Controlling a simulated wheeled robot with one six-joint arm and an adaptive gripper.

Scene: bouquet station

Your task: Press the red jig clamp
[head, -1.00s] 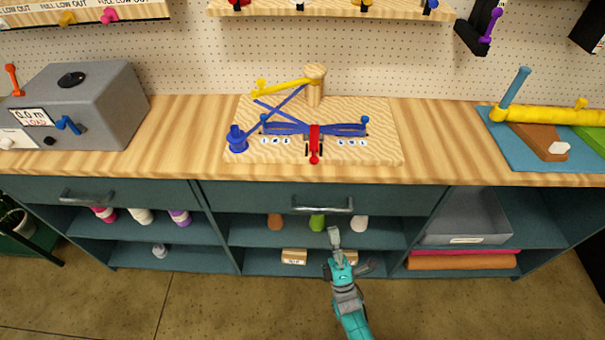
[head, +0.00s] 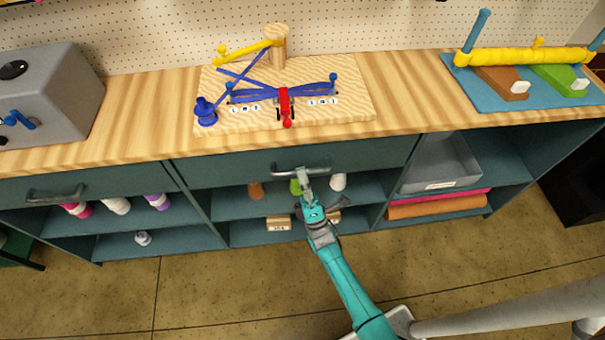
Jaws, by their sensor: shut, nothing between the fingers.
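The red jig clamp (head: 285,106) stands at the front middle of a light wooden jig board (head: 350,98) on the counter. Its red lever points toward the counter's front edge, over the crossing of blue bands (head: 262,95). My gripper (head: 306,178) is shut and empty, in front of the counter. In the picture it shows below and slightly right of the clamp, apart from it, over the drawer handle. Its fingertips are small in view.
A yellow lever (head: 245,49) on a wooden post and a blue knob (head: 206,112) sit on the board. A grey machine (head: 60,95) stands left, a blue mat (head: 470,95) with a yellow roll right. The counter between is clear.

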